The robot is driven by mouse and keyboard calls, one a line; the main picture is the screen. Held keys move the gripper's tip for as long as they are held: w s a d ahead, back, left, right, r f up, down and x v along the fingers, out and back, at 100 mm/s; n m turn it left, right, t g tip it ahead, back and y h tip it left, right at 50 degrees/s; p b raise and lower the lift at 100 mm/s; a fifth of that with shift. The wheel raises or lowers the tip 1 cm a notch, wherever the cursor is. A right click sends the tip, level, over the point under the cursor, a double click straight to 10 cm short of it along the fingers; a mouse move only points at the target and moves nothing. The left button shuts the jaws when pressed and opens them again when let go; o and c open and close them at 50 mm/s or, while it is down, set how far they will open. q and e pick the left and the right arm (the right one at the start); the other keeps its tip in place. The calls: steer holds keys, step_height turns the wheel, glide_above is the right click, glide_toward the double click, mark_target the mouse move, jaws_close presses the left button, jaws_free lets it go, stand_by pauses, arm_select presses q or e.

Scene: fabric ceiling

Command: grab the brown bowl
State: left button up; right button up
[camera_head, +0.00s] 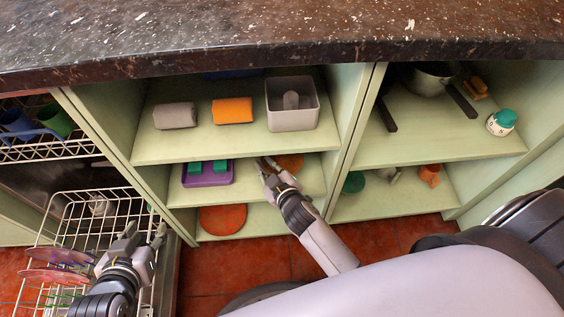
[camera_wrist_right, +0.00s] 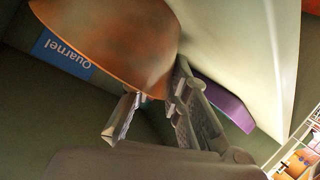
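The brown bowl (camera_head: 291,162) is on the middle shelf of the left cabinet section, partly hidden by my right gripper (camera_head: 268,165). In the right wrist view the bowl (camera_wrist_right: 118,45) fills the upper left, its rim edge reaching toward the gap between the fingers of my right gripper (camera_wrist_right: 155,92). The fingers are spread apart, with a visible gap around the rim; whether either touches it I cannot tell. My left gripper (camera_head: 143,238) is open and empty above the dishwasher rack at the lower left.
A purple tray (camera_head: 208,174) with green pieces sits left of the bowl, also in the wrist view (camera_wrist_right: 225,104). The shelf above (camera_head: 250,143) holds a grey bin (camera_head: 292,104) and rolled cloths. A blue Quarnel label (camera_wrist_right: 63,55) is behind the bowl. An upright divider (camera_head: 352,140) stands right.

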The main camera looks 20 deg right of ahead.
jaws_close()
stand_by(0.5)
